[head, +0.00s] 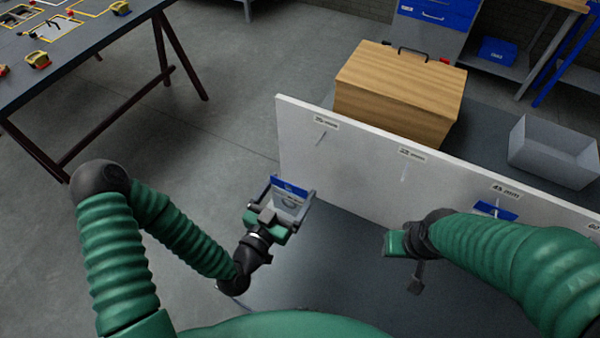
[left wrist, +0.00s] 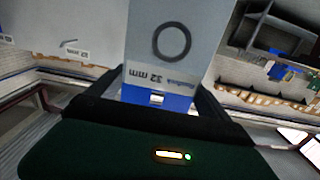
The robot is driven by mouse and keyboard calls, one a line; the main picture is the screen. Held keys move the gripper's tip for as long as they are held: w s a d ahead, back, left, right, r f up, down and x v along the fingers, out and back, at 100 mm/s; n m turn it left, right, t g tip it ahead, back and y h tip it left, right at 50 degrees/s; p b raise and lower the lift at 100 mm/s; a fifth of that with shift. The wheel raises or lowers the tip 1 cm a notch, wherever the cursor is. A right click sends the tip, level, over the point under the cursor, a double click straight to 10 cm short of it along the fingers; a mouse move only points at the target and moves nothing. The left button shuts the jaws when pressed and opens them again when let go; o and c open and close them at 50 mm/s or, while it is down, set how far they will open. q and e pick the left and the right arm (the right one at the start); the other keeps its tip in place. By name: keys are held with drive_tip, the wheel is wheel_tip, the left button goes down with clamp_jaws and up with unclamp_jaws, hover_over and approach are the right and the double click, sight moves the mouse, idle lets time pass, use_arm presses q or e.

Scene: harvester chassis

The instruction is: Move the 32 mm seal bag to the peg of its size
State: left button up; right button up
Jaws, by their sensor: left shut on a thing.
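My left gripper (head: 275,200) is shut on the seal bag (head: 289,195), which has a blue header. In the left wrist view the bag (left wrist: 160,78) shows a dark ring and an upside-down "32 mm" label. The bag is in front of the left part of the white peg board (head: 360,172), below its leftmost peg (head: 321,138). The second peg (head: 405,172) and its label are further right; the label is too small to read surely. My right gripper (head: 408,260) is low before the board, its jaws partly hidden by its arm.
A blue-headed bag (head: 495,210) hangs near the peg labelled 45 mm. A wooden box (head: 400,90) and a clear grey bin (head: 555,152) stand behind the board. A table (head: 75,50) with small parts is at upper left. Floor left of the board is clear.

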use_arm(q)
drive_tip(key=shift+s+a+r+p, duration=0.15)
drive_tip(key=shift+s+p, duration=0.3)
drive_tip(key=shift+p+v, duration=1.05)
drive_tip(key=shift+p, duration=0.2)
drive_tip(key=p+v, duration=0.3)
drive_tip(key=v, duration=0.2)
drive_tip(key=shift+s+a, duration=0.1)
drive_tip(key=shift+s, duration=0.1)
idle(0.3)
